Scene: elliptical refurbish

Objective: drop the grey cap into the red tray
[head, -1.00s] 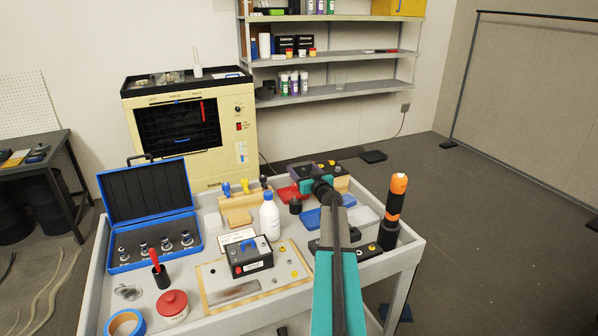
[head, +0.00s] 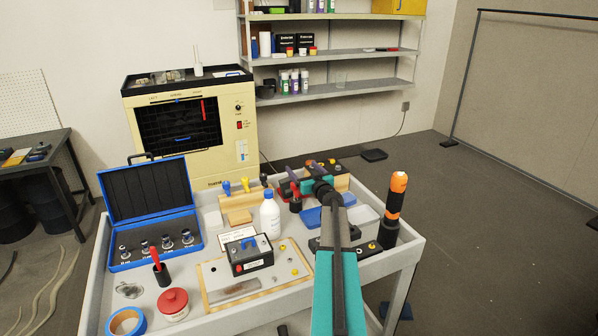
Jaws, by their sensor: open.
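The red tray (head: 284,194) is on the back part of the grey cart, partly hidden by my gripper and a small black pot. My gripper (head: 293,178) is at the far end of my arm, over or just beside the red tray. It is small here and its jaws look open. I cannot make out the grey cap; it may be hidden behind my gripper or arm.
The black pot (head: 296,206) stands in front of the tray, and a white bottle with a blue cap (head: 270,212) is to the left. A blue tray (head: 309,218) lies beside my arm. An orange-topped black flashlight (head: 394,208) stands upright at right.

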